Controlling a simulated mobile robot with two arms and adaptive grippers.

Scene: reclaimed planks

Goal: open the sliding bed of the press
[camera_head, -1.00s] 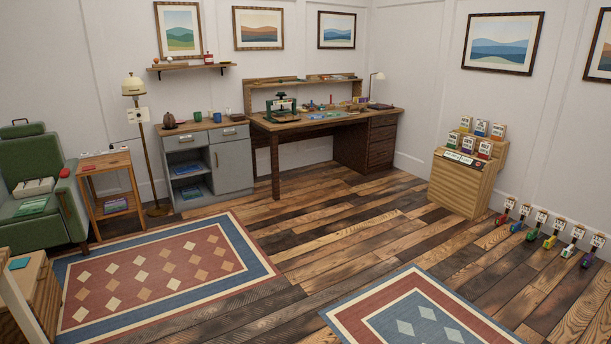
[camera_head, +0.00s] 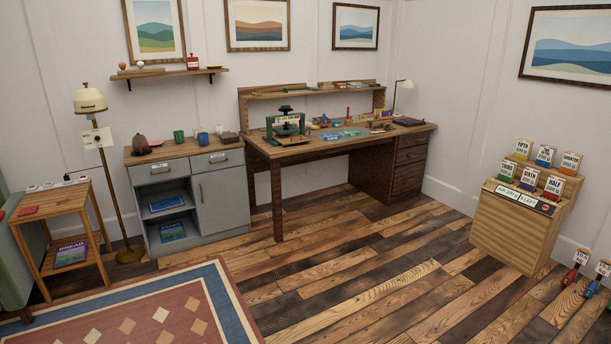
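The press (camera_head: 286,126) is a small green and dark machine standing on the left part of the wooden desk (camera_head: 300,154) against the back wall. It is upright and some way off from me. Its sliding bed is too small at this distance to tell whether it is in or out. Neither of my grippers shows in the head view.
A grey cabinet (camera_head: 226,191) stands left of the desk, with a floor lamp (camera_head: 107,170) and side table (camera_head: 64,227) further left. A wooden display box (camera_head: 506,226) stands at right. The plank floor (camera_head: 350,270) before the desk is clear; a rug (camera_head: 150,318) lies front left.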

